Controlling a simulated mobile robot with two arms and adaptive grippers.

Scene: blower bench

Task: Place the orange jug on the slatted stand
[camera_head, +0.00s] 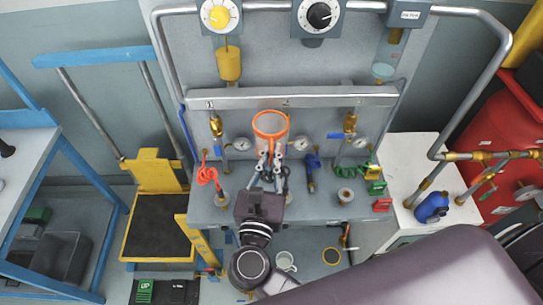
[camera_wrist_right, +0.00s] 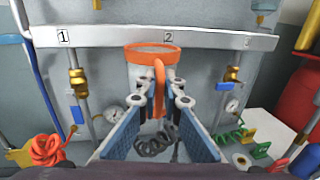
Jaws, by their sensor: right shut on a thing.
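The orange jug (camera_head: 262,145) has an orange rim and a pale body. It is upright at the middle of the bench, in front of the grey rail. It also shows in the right wrist view (camera_wrist_right: 137,70), below the number 2, with its orange handle toward me. My right gripper (camera_head: 268,162) is shut on the jug's handle, with a blue-padded finger on each side (camera_wrist_right: 160,97). Whether the jug's base touches the bench is hidden behind the gripper. I cannot make out a slatted stand for certain. My left gripper is not in view.
Gauges, brass valves and a red coiled hose (camera_head: 206,174) flank the jug on the grey bench (camera_head: 325,208). Green and red blocks (camera_head: 375,188) lie at the bench's right. A yellow frame with a dark platform (camera_head: 158,225) stands left. A blue container (camera_head: 431,207) is on the white cabinet.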

